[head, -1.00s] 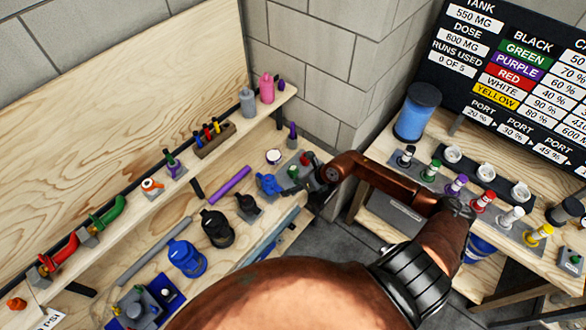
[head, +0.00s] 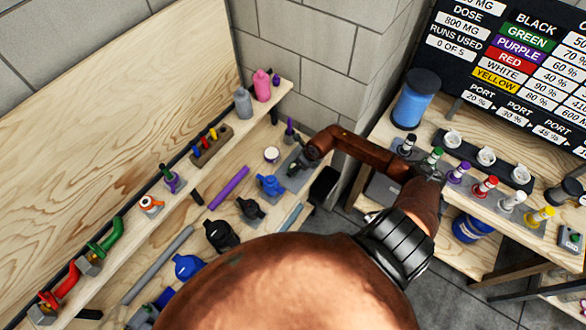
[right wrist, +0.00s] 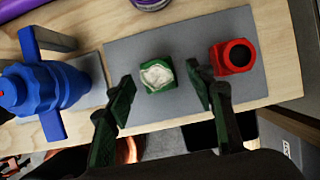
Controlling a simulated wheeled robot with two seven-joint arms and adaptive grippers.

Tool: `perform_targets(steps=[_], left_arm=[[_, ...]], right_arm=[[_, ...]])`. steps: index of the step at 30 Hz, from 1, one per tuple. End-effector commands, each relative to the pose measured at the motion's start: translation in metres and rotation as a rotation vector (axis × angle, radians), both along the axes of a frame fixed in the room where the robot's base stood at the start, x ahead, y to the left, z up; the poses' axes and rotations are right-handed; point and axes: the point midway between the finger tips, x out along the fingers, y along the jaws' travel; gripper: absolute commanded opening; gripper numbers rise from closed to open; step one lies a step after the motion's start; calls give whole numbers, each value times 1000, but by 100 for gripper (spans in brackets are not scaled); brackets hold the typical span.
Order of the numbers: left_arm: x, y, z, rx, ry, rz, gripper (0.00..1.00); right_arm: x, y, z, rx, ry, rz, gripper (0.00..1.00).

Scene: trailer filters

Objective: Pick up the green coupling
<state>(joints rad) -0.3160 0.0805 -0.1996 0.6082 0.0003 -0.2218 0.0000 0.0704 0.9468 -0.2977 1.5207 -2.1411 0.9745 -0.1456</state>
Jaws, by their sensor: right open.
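The green coupling (right wrist: 158,75) is a small green block with a pale whitish top. It stands on a grey plate (right wrist: 185,30) in the right wrist view. My right gripper (right wrist: 161,80) is open, with one finger on each side of the coupling and small gaps between. I cannot tell how far the fingertips are above the plate. In the head view my right gripper (head: 298,164) is over the plate's far end and mostly hides the coupling. My left gripper is not in view.
A red coupling (right wrist: 233,57) stands close beside the right finger on the same plate. A blue valve-like part (right wrist: 42,88) is to the left, and a round purple-and-white item (right wrist: 150,3) lies beyond the plate. The wooden bench edge (right wrist: 280,95) is near.

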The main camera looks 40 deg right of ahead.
Motion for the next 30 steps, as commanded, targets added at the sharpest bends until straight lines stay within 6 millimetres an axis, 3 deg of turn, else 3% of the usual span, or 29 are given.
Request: perform_targets(steps=[6, 10, 14, 24, 30], left_arm=[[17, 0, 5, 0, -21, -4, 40], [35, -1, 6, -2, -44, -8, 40], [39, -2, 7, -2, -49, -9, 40], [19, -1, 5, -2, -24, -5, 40], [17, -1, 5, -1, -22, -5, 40]], right_arm=[[10, 4, -22, 2, -2, 2, 49], [11, 4, -24, 0, -2, 3, 49], [11, 4, -24, 1, -2, 4, 49], [12, 5, -24, 1, -2, 4, 26], [12, 5, -24, 2, -2, 5, 12]])
